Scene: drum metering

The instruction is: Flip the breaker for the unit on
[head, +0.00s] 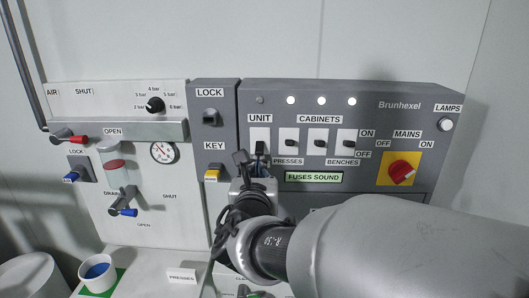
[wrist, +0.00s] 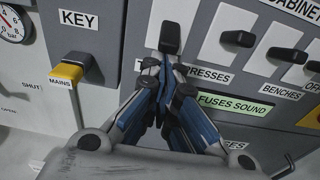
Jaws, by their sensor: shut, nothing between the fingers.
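The unit breaker is a black lever (head: 260,147) on a white plate under the UNIT label on the grey panel. Its lever hangs low on the plate, towards the OFF side. It also shows in the wrist view (wrist: 171,37), just beyond my fingertips. My gripper (head: 243,158) is shut and empty, with its fingertips (wrist: 164,66) just below the lever. I cannot tell whether they touch it. The lamp above UNIT (head: 260,100) is dark.
Several cabinet breakers (head: 320,143) stand close to the right, with lit lamps above them. A red MAINS rotary switch (head: 401,172) sits further right. A yellow key handle (wrist: 66,74) is left of my gripper. A FUSES SOUND display (head: 314,177) is below the breakers.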

